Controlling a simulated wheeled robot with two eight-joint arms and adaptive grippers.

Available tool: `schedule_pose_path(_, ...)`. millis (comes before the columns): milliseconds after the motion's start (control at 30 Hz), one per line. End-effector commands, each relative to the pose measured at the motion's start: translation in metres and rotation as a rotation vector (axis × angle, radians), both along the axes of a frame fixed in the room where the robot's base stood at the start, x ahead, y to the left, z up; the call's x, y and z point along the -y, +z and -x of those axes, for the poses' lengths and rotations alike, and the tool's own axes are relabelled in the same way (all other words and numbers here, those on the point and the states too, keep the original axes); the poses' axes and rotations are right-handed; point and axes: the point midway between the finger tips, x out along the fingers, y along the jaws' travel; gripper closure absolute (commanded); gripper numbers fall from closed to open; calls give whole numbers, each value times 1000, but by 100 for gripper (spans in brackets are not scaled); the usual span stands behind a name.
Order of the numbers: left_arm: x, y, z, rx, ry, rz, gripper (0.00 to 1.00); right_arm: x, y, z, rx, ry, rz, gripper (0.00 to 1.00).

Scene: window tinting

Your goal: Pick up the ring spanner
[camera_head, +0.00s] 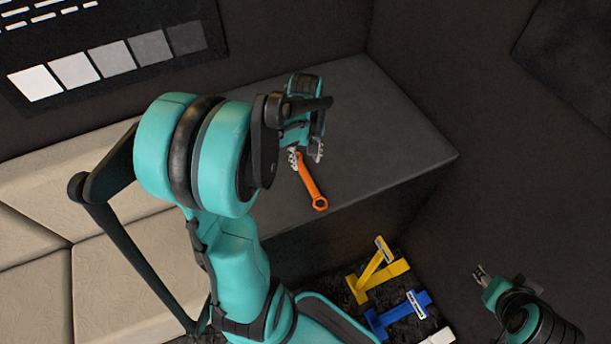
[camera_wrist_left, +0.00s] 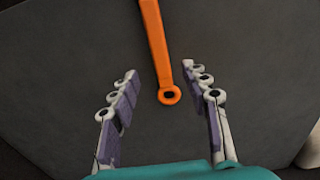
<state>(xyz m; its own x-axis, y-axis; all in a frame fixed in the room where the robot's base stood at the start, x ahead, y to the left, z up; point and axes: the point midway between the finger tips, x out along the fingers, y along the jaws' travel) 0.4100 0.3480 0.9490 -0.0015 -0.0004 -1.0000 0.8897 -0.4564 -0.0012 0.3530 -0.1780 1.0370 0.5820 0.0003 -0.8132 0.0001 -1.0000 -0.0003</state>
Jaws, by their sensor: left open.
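The orange ring spanner (camera_head: 313,186) lies on the dark grey table top (camera_head: 375,125) near its front edge, one ring end toward the edge. My left gripper (camera_head: 306,158) is over the other end of the spanner, which it partly hides in the head view. In the left wrist view the spanner (camera_wrist_left: 158,45) runs down from the top, and its near ring end lies between and just beyond the open fingers of the left gripper (camera_wrist_left: 163,97). The fingers appear apart from it. My right gripper (camera_head: 480,273) is at the lower right, empty, away from the table.
A yellow tool (camera_head: 378,268) and a blue tool (camera_head: 400,315) lie on a dark surface below the table's front edge. A beige padded seat (camera_head: 110,200) is at left. Dark walls rise behind the table. The table's right part is clear.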

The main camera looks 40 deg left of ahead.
Motion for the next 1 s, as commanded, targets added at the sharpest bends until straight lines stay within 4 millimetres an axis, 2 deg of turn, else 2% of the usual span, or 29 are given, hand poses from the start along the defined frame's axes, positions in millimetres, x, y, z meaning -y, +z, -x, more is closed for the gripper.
schedule_pose_path(33, 0, -9, 0, 0, 0, 0, 53, 0, -5, 0, 0, 0, 0, 60)
schedule_pose_path(233, 1, -27, 1, 1, -2, 0, 53, 0, -14, 0, 0, 0, 0, 60)
schedule_pose_path(467, 1, -63, 2, 1, -3, 0, 53, 0, -33, 0, 0, 0, 0, 60)
schedule_pose_path(733, 1, -65, 2, 2, -4, 0, 53, 0, -32, 0, 0, 0, 0, 60)
schedule_pose_path(900, 1, -65, 2, 3, -4, -1, 98, 0, -32, 0, 0, 0, 0, 60)
schedule_pose_path(1000, 1, -65, 2, 3, -4, -1, 100, 0, -32, 0, 0, 0, 0, 60)
